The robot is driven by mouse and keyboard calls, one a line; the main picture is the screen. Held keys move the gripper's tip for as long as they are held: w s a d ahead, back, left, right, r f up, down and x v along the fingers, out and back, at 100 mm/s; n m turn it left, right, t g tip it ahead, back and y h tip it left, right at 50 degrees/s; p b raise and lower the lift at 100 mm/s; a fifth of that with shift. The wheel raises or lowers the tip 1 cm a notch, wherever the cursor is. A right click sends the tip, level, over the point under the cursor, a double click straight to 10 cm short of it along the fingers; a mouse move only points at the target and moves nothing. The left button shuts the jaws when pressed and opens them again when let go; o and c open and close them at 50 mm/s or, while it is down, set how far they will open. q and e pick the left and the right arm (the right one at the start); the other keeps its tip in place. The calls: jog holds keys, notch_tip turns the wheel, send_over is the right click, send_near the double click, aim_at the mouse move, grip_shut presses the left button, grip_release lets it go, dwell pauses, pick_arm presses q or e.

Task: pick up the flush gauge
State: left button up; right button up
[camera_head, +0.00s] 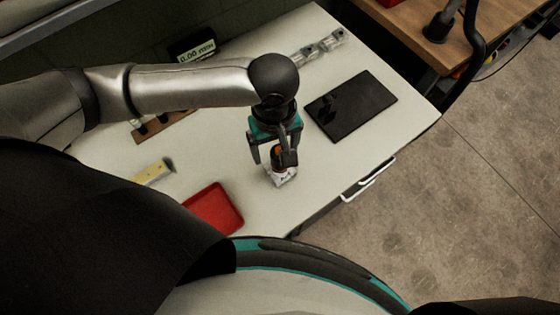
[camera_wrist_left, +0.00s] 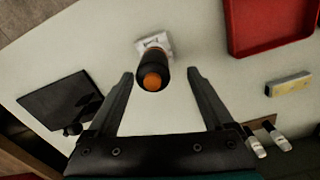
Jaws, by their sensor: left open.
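A small upright tool with a pale metallic base and a black and orange handle, which I take as the flush gauge (camera_head: 283,179), stands on the white table near its front edge. In the left wrist view the gauge (camera_wrist_left: 155,70) shows its orange-tipped black handle toward the camera. My left gripper (camera_head: 275,158) points down over it, open. In the left wrist view the left gripper's (camera_wrist_left: 160,75) fingers are on either side of the handle, with gaps visible on both sides. The fingers partly hide the gauge in the head view. My right gripper is not in view.
A red tray (camera_head: 213,209) and a yellow block-like item (camera_head: 153,172) lie left of the gauge. A black flat tablet (camera_head: 351,105) lies to the right. A digital display (camera_head: 196,51) and clear-and-metal pieces (camera_head: 319,47) are at the back. Bare table surrounds the gauge.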

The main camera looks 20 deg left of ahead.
aim_at(277, 171)
pick_arm(q)
jog(key=shift+d+f, duration=0.1)
jog(key=shift+f, duration=0.5)
jog(key=f, duration=0.1)
jog(key=f+b, duration=0.1)
jog(key=f, duration=0.1)
jog(key=shift+w+d+f, duration=0.15)
jog(key=shift+d+f, duration=0.15)
jog(key=shift+d, duration=0.05)
jog(key=shift+f+b, duration=0.35)
jog(key=shift+f, duration=0.15)
grip_shut()
